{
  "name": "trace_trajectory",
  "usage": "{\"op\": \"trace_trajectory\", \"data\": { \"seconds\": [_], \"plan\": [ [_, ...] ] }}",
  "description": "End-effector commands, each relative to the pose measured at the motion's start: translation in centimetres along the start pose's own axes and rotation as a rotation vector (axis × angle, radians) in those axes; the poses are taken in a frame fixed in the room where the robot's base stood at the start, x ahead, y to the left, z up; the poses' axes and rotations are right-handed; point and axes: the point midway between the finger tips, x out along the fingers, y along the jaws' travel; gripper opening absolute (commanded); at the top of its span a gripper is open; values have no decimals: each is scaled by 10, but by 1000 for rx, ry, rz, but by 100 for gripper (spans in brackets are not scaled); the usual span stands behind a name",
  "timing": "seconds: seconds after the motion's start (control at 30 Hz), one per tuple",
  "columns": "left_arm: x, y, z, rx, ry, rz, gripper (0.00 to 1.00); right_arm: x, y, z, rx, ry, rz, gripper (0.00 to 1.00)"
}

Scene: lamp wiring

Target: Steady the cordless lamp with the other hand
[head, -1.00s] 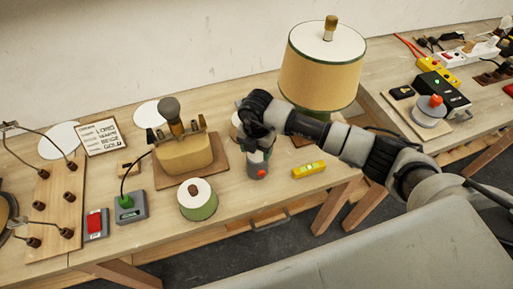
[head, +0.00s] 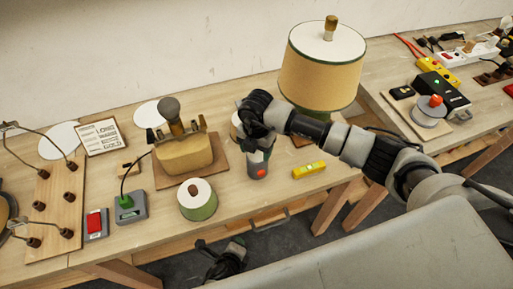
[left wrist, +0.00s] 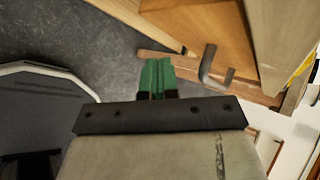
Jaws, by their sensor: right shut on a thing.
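A grey cylinder with a red button (head: 258,168) is on the table, its upper part hidden by my right gripper (head: 258,138), which is shut on it. Part of a pale round-topped thing shows behind that gripper. The large lamp with a tan shade (head: 322,78) stands behind my right arm, its foot partly hidden. I cannot tell for sure which of these is the cordless lamp. My left gripper (head: 232,252) is low, in front of the table edge and away from the lamps. In the left wrist view its green fingers (left wrist: 157,76) are together, with nothing seen between them.
A green-sided drum with a white top (head: 198,198) is left of the grey cylinder; a yellow level (head: 309,170) lies right of it. A tan block-shaped piece (head: 183,152) stands on a board. A drawer handle (head: 268,220) juts from the table front, also in the left wrist view (left wrist: 208,68).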

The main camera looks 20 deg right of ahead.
Motion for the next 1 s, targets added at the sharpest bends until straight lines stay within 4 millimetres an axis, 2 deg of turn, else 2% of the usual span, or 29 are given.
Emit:
{"op": "trace_trajectory", "data": {
  "seconds": [0.03,0.2,0.3,0.4,0.5,0.67,1.0],
  "plan": [
    [0,-27,-4,109,-1,-58,0,0,0,0,0,0,1,32],
    [-11,-102,-22,475,-36,-235,0,0,0,0,0,0,1,32],
    [-21,-136,-32,642,-70,-319,0,0,0,0,0,0,1,32],
    [-29,-160,-40,761,-101,-380,0,0,0,0,0,0,1,32],
    [-35,-174,-45,833,-125,-417,0,0,0,0,0,0,1,32],
    [-35,-183,-44,872,-138,-436,0,0,0,0,0,0,1,32],
    [-7,-199,-14,871,-139,-434,0,-1,0,0,0,0,1,32]
  ]
}}
